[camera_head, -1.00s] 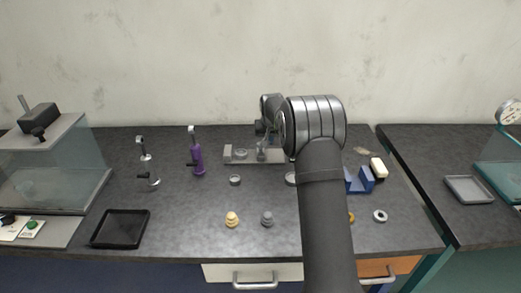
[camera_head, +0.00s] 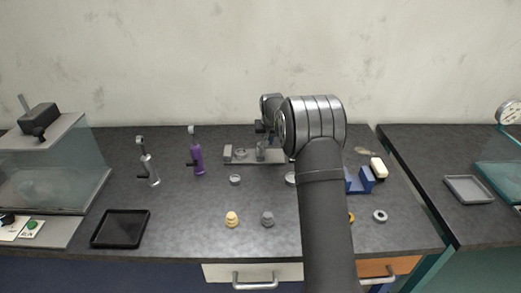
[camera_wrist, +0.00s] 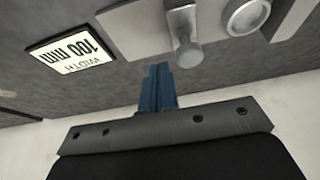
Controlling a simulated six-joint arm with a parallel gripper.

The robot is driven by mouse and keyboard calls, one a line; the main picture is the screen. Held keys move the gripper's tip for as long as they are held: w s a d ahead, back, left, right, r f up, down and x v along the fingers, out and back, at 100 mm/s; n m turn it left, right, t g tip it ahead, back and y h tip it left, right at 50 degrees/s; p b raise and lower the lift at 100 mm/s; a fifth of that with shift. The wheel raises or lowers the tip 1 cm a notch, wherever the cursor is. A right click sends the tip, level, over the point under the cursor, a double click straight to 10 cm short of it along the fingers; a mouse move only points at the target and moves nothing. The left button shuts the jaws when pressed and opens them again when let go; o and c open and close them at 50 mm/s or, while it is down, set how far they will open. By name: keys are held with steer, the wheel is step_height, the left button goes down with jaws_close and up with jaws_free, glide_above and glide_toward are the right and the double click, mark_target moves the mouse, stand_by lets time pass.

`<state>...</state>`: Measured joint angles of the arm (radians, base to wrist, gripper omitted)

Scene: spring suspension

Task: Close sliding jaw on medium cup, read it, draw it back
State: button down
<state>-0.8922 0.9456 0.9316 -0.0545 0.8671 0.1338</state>
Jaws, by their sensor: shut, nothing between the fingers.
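The sliding jaw (camera_wrist: 181,25) with its grey knob post shows at the top of the wrist view; it is also on the pale gauge base (camera_head: 270,161) in the head view. A small round metal cup (camera_head: 240,153) sits on that base between the fixed end block (camera_head: 228,152) and the sliding jaw (camera_head: 261,150). The wrist view shows a cup (camera_wrist: 246,14), partly cut off. A display tag (camera_wrist: 72,50), upside down there, reads "WIDTH 100 mm". My gripper (camera_wrist: 158,72) has blue fingers shut together and empty, near the knob post. In the head view my arm hides the fingertips.
Two other ring-like cups (camera_head: 235,180) (camera_head: 291,178) stand in front of the gauge. A purple damper (camera_head: 197,160) and a silver damper (camera_head: 150,170) stand left. A black tray (camera_head: 120,228), brass weight (camera_head: 232,219), grey weight (camera_head: 267,218) and blue block (camera_head: 360,181) lie around.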

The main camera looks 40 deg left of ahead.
steer(key=shift+f, duration=0.35)
steer(key=shift+f, duration=1.15)
steer(key=shift+f, duration=0.2)
steer(key=shift+s+a, duration=2.15)
steer(key=shift+s, duration=0.05)
stand_by(1.4)
steer(key=shift+w+d, duration=0.3)
steer(key=shift+r, duration=0.25)
step_height(320, 180, up, 7)
steer(key=shift+f, duration=0.2)
stand_by(0.4)
steer(key=shift+w+f, duration=0.1)
steer(key=shift+f, duration=0.05)
